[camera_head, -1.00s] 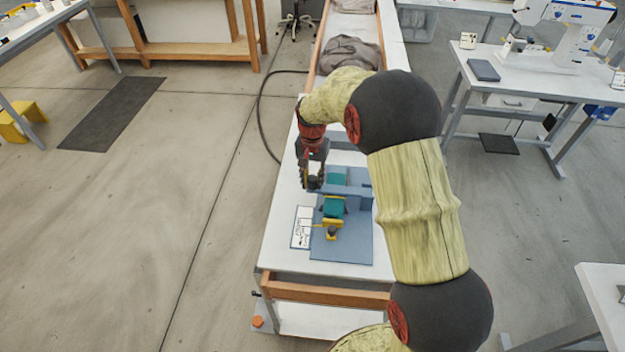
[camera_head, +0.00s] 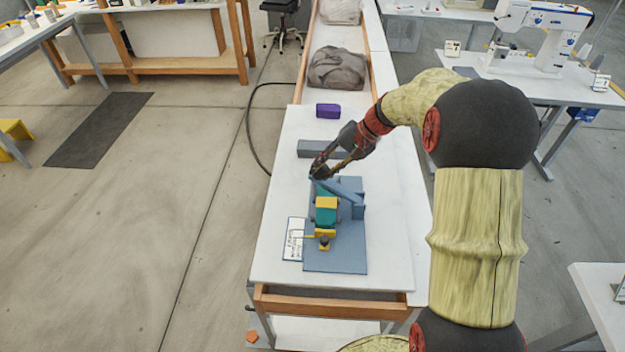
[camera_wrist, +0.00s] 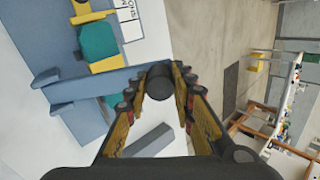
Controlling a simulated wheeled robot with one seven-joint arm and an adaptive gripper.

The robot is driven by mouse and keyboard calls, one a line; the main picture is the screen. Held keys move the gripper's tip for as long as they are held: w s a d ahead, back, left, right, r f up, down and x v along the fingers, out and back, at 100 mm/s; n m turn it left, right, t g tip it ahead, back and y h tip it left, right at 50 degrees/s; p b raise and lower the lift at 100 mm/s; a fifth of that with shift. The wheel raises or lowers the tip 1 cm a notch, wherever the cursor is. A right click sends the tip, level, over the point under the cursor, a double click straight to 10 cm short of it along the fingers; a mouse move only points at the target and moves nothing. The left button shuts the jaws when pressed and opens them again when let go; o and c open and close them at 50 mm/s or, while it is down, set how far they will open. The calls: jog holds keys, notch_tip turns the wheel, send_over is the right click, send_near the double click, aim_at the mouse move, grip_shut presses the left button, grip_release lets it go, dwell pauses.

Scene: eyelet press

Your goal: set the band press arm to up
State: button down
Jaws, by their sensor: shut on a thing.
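The band press (camera_head: 330,255) has a blue base plate on the white table, with teal blocks (camera_head: 326,215) and yellow parts. Its blue arm (camera_head: 340,190) slopes up from the pivot posts at the right of the base to a raised free end at the left. In the wrist view the arm (camera_wrist: 95,92) runs from the left to a dark round knob (camera_wrist: 160,84) at its end. My gripper (camera_head: 318,174) is tilted and shut on that knob; in the wrist view the fingers (camera_wrist: 160,78) stand on both sides of it.
A grey bar (camera_head: 318,149) and a purple block (camera_head: 328,110) lie behind the press. A grey bag (camera_head: 337,68) is farther back. A printed card (camera_head: 293,240) lies left of the base. The table front is clear.

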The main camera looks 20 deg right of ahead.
jog(key=s+d+r+t+y, duration=0.1)
jog(key=s+d+r+y, duration=0.1)
jog(key=d, duration=0.4)
jog(key=s+d+r+t+y, duration=0.1)
jog(key=s+d+r+y, duration=0.1)
jog(key=d, duration=0.4)
jog(key=shift+s+y, duration=0.6)
jog(key=shift+y, duration=0.1)
jog(key=shift+d, duration=0.1)
jog(key=shift+s+f, duration=0.1)
jog(key=shift+f, duration=0.05)
jog(key=c, duration=1.5)
grip_release()
jog(key=shift+r, duration=0.2)
